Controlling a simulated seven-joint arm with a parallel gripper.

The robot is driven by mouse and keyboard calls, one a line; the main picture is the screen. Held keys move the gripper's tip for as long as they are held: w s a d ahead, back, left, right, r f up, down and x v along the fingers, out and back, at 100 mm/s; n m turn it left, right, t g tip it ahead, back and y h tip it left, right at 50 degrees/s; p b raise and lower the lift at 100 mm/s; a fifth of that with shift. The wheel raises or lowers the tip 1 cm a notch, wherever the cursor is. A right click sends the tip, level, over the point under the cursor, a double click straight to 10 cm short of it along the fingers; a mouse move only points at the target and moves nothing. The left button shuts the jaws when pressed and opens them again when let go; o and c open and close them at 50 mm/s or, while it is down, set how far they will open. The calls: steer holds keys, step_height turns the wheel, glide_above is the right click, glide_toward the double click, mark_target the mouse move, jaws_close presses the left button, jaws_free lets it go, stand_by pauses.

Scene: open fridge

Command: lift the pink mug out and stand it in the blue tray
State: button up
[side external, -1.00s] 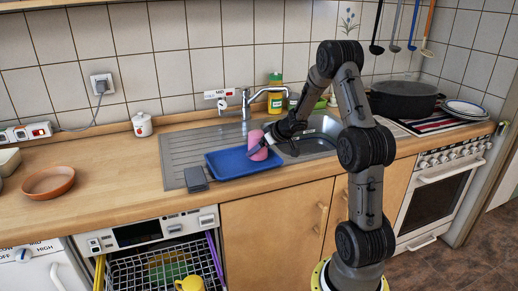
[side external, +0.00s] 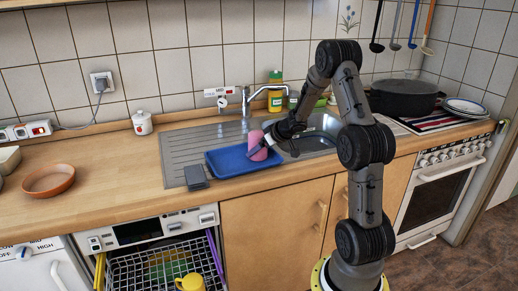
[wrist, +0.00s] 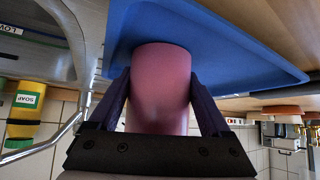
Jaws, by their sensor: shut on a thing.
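The pink mug (side external: 257,146) is at the right part of the blue tray (side external: 225,163), upright or nearly so. In the wrist view the pink mug (wrist: 160,85) fills the space between the two fingers, with the blue tray (wrist: 215,45) right beyond its end. My gripper (side external: 262,148) is shut on the mug from the right side; the wrist view shows both fingers of my gripper (wrist: 160,98) against its sides. I cannot tell whether the mug's base touches the tray floor. The mug's handle is not visible.
The tray sits on the steel drainboard (side external: 178,150) beside the sink. A dark grey block (side external: 196,178) lies just left of the tray. The tap (side external: 243,100) and a yellow soap bottle (side external: 275,98) stand behind. Below, the dishwasher is open with a yellow mug (side external: 190,282). The wooden counter at left has free room.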

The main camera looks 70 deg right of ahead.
steer(key=shift+f, duration=0.1)
stand_by(0.3)
steer(key=o, duration=1.4)
steer(key=shift+f, duration=0.1)
steer(key=shift+o, duration=0.2)
steer(key=shift+v, duration=3.55)
steer(key=shift+w, duration=0.1)
steer(key=a+r+h, duration=0.4)
steer(key=a+r, duration=0.7)
steer(key=r, duration=0.2)
steer(key=s+a+f+n+g+y, duration=0.1)
steer(key=s+a+y, duration=0.2)
steer(key=s+a, duration=0.6)
steer(key=s+a+f+n+g+y, duration=0.2)
steer(key=s+a+y, duration=0.2)
steer(key=s+a, duration=0.4)
steer(key=a, duration=0.6)
steer(key=shift+s+a+n, duration=0.2)
steer(key=shift+s+n, duration=0.1)
steer(key=shift+s, duration=0.1)
